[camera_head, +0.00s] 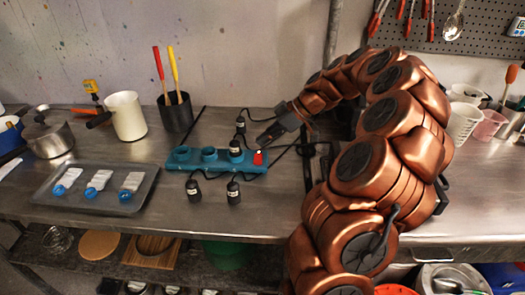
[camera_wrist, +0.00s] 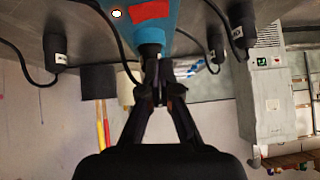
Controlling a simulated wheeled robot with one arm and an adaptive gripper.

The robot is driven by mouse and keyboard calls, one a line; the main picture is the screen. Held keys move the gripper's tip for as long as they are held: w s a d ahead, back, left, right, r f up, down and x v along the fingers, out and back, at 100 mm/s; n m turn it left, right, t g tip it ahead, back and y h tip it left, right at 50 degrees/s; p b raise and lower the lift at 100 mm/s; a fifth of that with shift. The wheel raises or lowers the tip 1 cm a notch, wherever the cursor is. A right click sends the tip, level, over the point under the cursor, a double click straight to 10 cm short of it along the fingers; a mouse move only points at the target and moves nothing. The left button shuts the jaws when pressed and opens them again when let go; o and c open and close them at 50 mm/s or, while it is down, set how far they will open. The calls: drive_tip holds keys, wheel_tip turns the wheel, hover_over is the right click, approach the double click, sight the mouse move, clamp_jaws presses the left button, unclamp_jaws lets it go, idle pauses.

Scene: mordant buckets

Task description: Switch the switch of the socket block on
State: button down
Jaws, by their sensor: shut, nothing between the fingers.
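The teal socket block (camera_head: 216,161) lies on the steel bench. Its red switch (camera_head: 259,159) is at the right end, and a small bright spot shows beside it. In the wrist view the block (camera_wrist: 178,12) is at the top edge, with the red switch (camera_wrist: 150,10) partly cut off and a bright, red-rimmed round spot (camera_wrist: 116,13) next to it. Which way the switch is tilted is unclear. My gripper (camera_head: 262,143) is shut and empty, tips close to the switch end; contact cannot be told. The shut fingers also show in the wrist view (camera_wrist: 160,72).
A tray (camera_head: 48,205), a white jug (camera_head: 126,116) and a black holder (camera_head: 175,113) stand left.

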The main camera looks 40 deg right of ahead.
drive_tip(key=s+b+v, duration=0.1)
drive_tip(key=v, duration=0.8)
drive_tip(key=shift+a+f+b, duration=0.15)
drive_tip(key=shift+a+b, duration=0.15)
drive_tip(key=shift+b, duration=0.05)
drive_tip(key=shift+s, duration=0.15)
drive_tip(key=s+a+r+m+g+h+p, duration=0.1)
drive_tip(key=s+a+g, duration=0.15)
drive_tip(key=a, duration=0.95)
drive_tip(key=s+a+r+m+g+h+p, duration=0.15)
drive_tip(key=s+a, duration=0.25)
drive_tip(key=a, duration=0.7)
drive_tip(key=s+a+f+m+g+h+p, duration=0.1)
drive_tip(key=s+f+m+h, duration=0.1)
drive_tip(key=s, duration=0.7)
drive_tip(key=s+a+f+m+g+h+p, duration=0.1)
drive_tip(key=s+f+m, duration=0.4)
drive_tip(key=s, duration=0.5)
drive_tip(key=shift+s+a+f+g+h, duration=0.4)
drive_tip(key=shift+a+f+h, duration=0.35)
drive_tip(key=shift+h, duration=0.2)
